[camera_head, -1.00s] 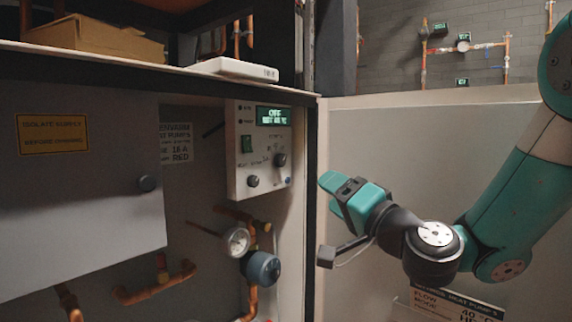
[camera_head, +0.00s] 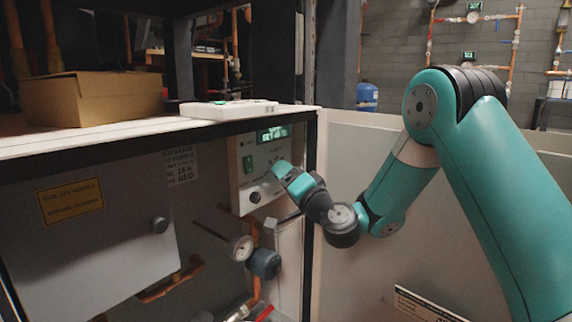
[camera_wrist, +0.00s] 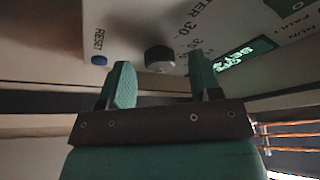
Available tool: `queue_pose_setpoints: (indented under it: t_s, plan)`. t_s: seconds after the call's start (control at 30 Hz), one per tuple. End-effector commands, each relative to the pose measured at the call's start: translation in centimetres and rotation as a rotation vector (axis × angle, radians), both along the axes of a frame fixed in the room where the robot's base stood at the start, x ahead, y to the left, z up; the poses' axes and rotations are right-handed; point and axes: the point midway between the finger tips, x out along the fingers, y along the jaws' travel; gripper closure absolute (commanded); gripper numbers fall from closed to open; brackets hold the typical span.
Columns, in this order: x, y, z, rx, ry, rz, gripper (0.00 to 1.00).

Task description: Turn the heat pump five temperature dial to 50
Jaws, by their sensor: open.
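The white control panel (camera_head: 240,178) is set in the open cabinet. Its green-lit display (camera_head: 273,133) shows text starting with SET, too blurred to read fully. My gripper (camera_head: 284,172) is at the panel's right side and hides the right-hand dial in the head view. In the wrist view, a dark round dial (camera_wrist: 160,58) with a lighter front shows between the tips of my open gripper (camera_wrist: 162,80). Numbers such as 30 and 35 are printed beside it. The fingers appear apart from it; its exact setting cannot be read.
A blue reset button (camera_wrist: 99,60) lies left of the dial in the wrist view.

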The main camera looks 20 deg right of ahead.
Motion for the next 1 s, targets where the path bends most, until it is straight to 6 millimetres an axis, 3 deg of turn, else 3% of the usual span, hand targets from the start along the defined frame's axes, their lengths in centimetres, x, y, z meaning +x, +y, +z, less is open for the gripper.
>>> queue_pose_setpoints:
  t_s: [0.37, 0.57, 1.0]
  plan:
    - [0.40, 0.14, 0.07, 0.000, -0.001, 0.000, 0.44]
    - [0.39, 0.13, 0.07, 0.000, -0.001, 0.000, 0.90]
    - [0.36, 0.19, 0.66, 0.070, 0.052, 0.000, 0.91]
